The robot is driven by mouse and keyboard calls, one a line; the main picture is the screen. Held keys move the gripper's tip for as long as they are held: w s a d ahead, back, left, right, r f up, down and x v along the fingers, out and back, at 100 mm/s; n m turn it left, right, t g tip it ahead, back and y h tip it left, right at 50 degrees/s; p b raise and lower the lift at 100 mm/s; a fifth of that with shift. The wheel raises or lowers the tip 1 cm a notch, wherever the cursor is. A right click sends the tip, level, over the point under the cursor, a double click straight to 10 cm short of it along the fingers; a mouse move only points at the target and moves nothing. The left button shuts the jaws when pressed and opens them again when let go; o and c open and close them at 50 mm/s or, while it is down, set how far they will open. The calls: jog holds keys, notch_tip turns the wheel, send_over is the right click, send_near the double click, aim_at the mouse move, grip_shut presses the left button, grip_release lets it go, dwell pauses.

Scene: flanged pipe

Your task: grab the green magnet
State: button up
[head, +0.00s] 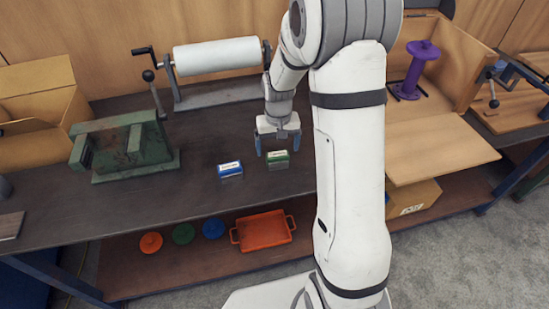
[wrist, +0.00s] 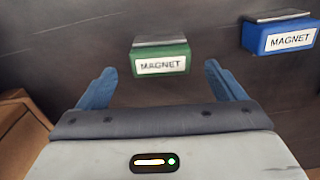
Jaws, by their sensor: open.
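The green magnet (head: 278,158) is a small block with a white label, on the dark bench top. It also shows in the wrist view (wrist: 161,60), ahead of the fingers and near the middle of the gap between them, with its label facing me. My gripper (head: 277,148) is open and empty, with blue fingers, just behind and above the green magnet in the head view. In the wrist view the fingers (wrist: 160,75) are spread wider than the magnet, with no contact visible.
A blue magnet (head: 230,169) sits left of the green one; it is at right in the wrist view (wrist: 281,35). A green vise (head: 120,143) and a white roller (head: 217,56) stand on the bench. An orange tray (head: 264,231) is on the lower shelf.

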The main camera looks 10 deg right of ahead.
aim_at(277, 154)
jog(key=shift+s+f, duration=0.1)
jog(key=shift+f, duration=1.7)
jog(key=c, duration=1.3)
